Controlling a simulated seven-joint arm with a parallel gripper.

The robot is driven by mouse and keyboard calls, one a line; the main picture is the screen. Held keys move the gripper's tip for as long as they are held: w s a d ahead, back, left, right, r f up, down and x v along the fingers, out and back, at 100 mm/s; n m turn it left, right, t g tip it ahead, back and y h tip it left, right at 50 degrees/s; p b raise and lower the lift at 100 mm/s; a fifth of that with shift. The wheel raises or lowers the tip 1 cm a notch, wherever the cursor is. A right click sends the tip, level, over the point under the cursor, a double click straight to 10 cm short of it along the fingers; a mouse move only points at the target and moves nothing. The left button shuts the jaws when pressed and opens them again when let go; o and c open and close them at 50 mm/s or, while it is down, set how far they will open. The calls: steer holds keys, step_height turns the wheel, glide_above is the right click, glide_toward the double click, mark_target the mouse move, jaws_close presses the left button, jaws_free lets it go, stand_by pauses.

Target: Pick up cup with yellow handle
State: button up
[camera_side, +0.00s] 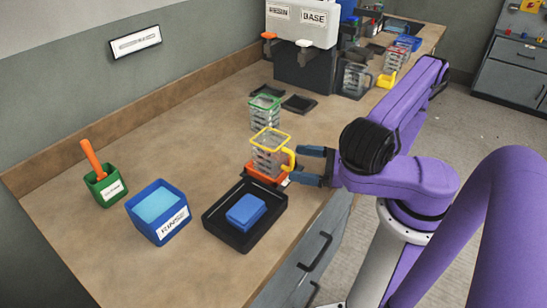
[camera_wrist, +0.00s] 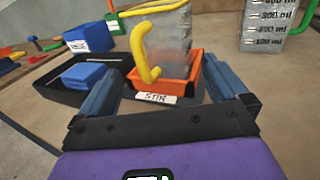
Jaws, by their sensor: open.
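The clear measuring cup (camera_side: 267,158) with a yellow rim and yellow handle (camera_side: 291,158) stands upright in a small orange tray (camera_side: 262,175). In the wrist view the cup (camera_wrist: 176,38) is ahead of me, its handle (camera_wrist: 146,62) turned toward my gripper. The orange tray (camera_wrist: 192,88) bears a STIR label there. My gripper (camera_side: 299,166) is open and empty, to the right of the cup in the side view, with its fingertips close to the handle. In the wrist view, the handle appears between the blue fingers of my gripper (camera_wrist: 158,72). I cannot tell whether they touch it.
A black tray (camera_side: 212,222) with a blue block (camera_side: 246,210) lies in front of the cup. A green-rimmed cup (camera_side: 265,113) stands behind it. A blue RINSE bin (camera_side: 159,222) and green holder (camera_side: 105,187) stand left. The counter between is clear.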

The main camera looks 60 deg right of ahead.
mark_target(284, 159)
steer(key=shift+x, duration=2.45)
steer(key=shift+d, duration=0.1)
steer(key=c, duration=1.3)
steer(key=shift+o, duration=0.2)
steer(key=shift+r, duration=0.1)
